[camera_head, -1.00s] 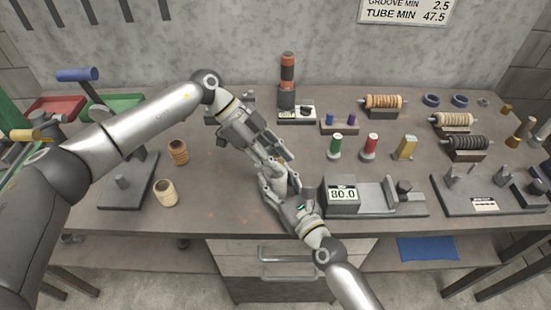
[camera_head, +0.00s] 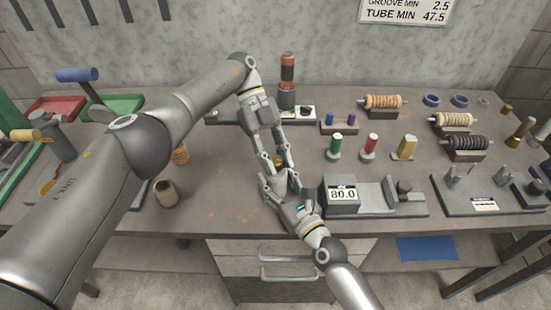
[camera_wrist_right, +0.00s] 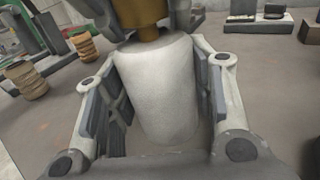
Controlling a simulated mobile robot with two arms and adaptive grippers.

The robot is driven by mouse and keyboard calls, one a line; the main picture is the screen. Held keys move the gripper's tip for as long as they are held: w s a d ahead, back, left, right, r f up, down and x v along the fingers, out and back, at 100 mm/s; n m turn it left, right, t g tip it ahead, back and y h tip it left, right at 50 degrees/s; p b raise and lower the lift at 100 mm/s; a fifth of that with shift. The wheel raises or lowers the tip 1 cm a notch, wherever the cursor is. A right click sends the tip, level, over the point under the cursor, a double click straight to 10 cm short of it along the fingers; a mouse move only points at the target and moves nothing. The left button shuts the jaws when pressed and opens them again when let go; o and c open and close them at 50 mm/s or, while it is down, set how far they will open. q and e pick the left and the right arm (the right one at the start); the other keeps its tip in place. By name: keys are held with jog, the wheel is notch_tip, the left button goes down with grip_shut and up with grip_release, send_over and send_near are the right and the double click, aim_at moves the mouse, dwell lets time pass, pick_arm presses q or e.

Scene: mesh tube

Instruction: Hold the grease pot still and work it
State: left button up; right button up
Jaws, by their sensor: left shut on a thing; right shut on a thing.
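The grease pot (camera_wrist_right: 158,88) is a pale, rounded cylinder with a brass top (camera_wrist_right: 140,22), in the middle of the right wrist view. My right gripper (camera_wrist_right: 160,105) is shut on the pale body, one finger on each side. My left gripper (camera_head: 281,160) comes from above and is shut on the brass top; its dark fingers show on both sides of the brass in the right wrist view. In the head view the two grippers meet near the table's front, and they hide most of the pot. My right gripper also shows there (camera_head: 281,184).
A gauge reading 80.0 (camera_head: 342,196) stands just right of my right gripper. Tan rings (camera_head: 166,193) stand to the left. Green, red and yellow pieces (camera_head: 371,146) stand behind the gauge. Bare table (camera_head: 222,185) lies left of the grippers.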

aim_at(275, 159)
pick_arm(q)
jog(key=shift+a+m, duration=0.1)
jog(key=shift+m, duration=0.2)
dwell(0.4)
jog(key=o, duration=1.1)
jog(key=shift+c, duration=0.2)
jog(key=shift+r, duration=0.1)
notch_tip(275, 159, up, 10)
jog(key=shift+f, duration=0.1)
